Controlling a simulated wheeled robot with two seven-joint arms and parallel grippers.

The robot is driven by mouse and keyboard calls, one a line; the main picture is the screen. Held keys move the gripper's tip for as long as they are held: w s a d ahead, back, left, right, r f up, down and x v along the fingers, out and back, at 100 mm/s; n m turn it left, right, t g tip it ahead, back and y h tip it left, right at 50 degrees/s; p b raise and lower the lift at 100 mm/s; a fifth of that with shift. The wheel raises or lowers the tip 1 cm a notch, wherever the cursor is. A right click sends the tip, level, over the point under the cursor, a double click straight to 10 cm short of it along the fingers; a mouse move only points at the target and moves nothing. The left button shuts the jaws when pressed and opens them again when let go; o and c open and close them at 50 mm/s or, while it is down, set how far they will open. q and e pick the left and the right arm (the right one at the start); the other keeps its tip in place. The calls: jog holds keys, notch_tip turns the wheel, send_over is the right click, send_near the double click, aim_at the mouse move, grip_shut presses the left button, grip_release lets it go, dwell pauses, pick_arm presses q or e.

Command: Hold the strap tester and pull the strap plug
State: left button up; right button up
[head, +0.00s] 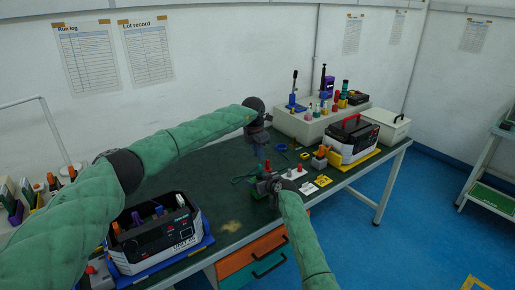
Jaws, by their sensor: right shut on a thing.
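A small tester-like unit with a pale top and red knobs (291,172) sits on the dark green bench mat, right of the middle; I take it to be the strap tester. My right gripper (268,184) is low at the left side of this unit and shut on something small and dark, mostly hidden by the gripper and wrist. A thin green cord (240,179) curves over the mat just left of the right gripper. My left gripper (262,152) hangs over the mat behind the right one, apart from it; its fingers are too small to read. I cannot make out the strap plug.
A black-and-white case (352,140) with a red handle stands to the right on a yellow base. Behind it is a pale raised shelf (300,124) with several tools. A dark open carrier (150,238) sits front left on a blue mat. Yellow labels (323,181) lie near the front edge.

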aim_at(260, 169)
pick_arm(q)
jog(key=f, duration=0.6)
jog(key=d+f, duration=0.1)
jog(key=f, duration=0.2)
jog(key=shift+w+f, duration=0.1)
jog(key=shift+w, duration=0.25)
jog(key=shift+a, duration=0.1)
grip_shut()
